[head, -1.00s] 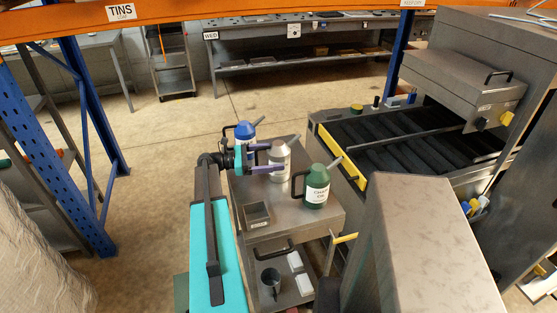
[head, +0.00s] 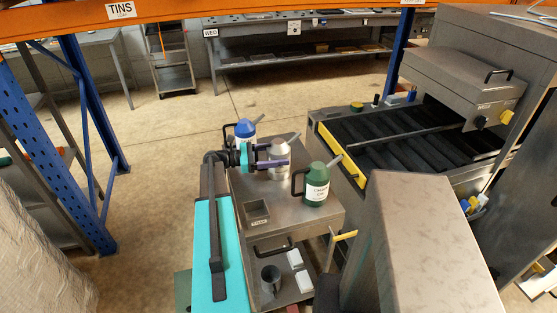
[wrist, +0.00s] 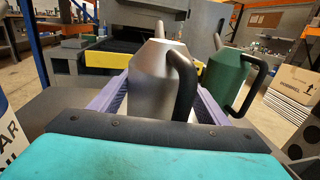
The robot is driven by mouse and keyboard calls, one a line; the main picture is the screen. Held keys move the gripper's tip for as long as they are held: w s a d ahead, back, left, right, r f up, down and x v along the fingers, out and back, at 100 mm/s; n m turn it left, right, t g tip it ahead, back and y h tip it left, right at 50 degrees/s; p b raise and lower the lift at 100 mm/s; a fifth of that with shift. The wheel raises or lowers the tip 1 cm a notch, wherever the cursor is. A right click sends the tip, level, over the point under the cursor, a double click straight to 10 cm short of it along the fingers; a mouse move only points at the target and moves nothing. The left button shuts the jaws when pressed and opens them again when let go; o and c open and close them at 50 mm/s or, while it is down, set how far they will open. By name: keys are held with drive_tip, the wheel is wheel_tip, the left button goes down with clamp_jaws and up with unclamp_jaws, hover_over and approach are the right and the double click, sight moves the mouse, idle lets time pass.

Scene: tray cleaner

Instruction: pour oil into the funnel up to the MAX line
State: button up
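My gripper (head: 274,156), with purple fingers, is shut around the silver can (head: 279,174) on the cart top. In the wrist view the silver can (wrist: 156,85) stands upright between the fingers, its dark handle facing right. A green can (head: 318,175) with a white label, apparently reading chain oil, stands to its right, and it also shows in the wrist view (wrist: 227,80). I cannot make out a funnel or a MAX line.
The grey cart top (head: 293,213) holds a small open box (head: 257,212). A mug (head: 271,280) and white blocks sit on its lower shelf. The machine with a yellow edge (head: 341,155) stands to the right. A blue rack post (head: 88,130) is at left.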

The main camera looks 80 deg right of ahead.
sight(278, 141)
drive_tip(key=shift+r, duration=0.1)
drive_tip(key=c, duration=1)
drive_tip(key=shift+r, duration=0.2)
drive_tip(key=shift+r+b, duration=1)
drive_tip(key=shift+r, duration=3.85)
